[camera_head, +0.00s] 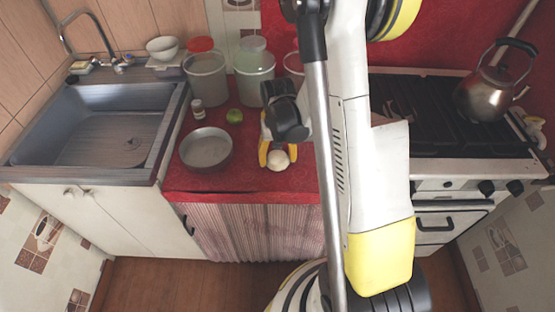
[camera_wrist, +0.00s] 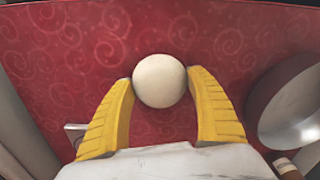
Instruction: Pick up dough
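The dough is a pale round ball (camera_head: 278,160) on the red counter, near its front edge. In the wrist view the dough (camera_wrist: 159,80) lies between the tips of my gripper's two yellow fingers (camera_wrist: 159,84). Both fingertips are at its sides and look to touch it or nearly so. In the head view my gripper (camera_head: 277,152) is low over the counter with its fingers around the dough. The dough appears to rest on the counter. I cannot tell whether the fingers press on it.
A metal bowl (camera_head: 206,149) stands left of the dough and shows in the wrist view (camera_wrist: 290,105). A green fruit (camera_head: 234,116), a small jar (camera_head: 197,105) and large buckets (camera_head: 206,78) are behind. The sink (camera_head: 100,125) is left, the stove with a kettle (camera_head: 492,92) right.

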